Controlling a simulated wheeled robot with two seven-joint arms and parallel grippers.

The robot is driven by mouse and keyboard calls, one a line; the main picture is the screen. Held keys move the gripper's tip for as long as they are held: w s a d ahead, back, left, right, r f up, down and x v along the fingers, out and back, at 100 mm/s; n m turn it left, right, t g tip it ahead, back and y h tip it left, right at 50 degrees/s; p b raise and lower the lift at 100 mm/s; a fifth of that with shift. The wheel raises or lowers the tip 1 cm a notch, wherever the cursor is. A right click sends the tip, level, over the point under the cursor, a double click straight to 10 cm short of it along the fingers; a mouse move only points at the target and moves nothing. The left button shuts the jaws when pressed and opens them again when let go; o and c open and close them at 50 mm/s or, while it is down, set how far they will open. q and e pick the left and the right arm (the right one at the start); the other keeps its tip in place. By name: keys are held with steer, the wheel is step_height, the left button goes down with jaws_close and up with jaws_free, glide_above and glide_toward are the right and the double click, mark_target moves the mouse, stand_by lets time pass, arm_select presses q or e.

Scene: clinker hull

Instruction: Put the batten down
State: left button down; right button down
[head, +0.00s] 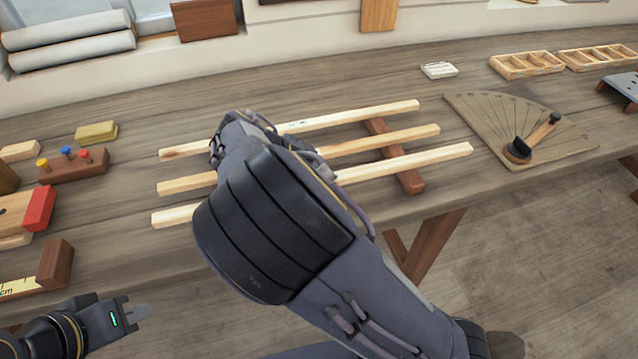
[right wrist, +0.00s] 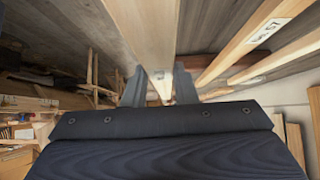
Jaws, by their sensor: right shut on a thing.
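Three pale wooden battens lie side by side in the head view: a far one (head: 360,115), a middle one (head: 400,136) and a near one (head: 420,161). My right forearm hides their middle parts. In the right wrist view my right gripper (right wrist: 160,86) is shut on a batten (right wrist: 142,32), with one finger on each side of it. The head view hides these fingers, so I cannot tell which batten is held or whether it touches its support. Two other battens show to its right. My left gripper (head: 128,313) is empty at the lower left, its opening unclear.
A red-brown crosspiece (head: 408,180) lies under the battens' right part. A fan-shaped board (head: 480,115) with a dark-handled tool (head: 530,140) lies to the right. A pegged block (head: 75,166) and a yellow block (head: 96,132) stand left. The workbench (head: 270,90) is clear behind the battens.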

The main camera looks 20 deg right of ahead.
steer(key=f, duration=0.3)
steer(key=shift+w+a+f, duration=0.15)
steer(key=shift+a+f, duration=0.1)
steer(key=shift+f, duration=0.1)
steer(key=c, duration=1.2)
jaws_free()
steer(key=shift+o, duration=0.2)
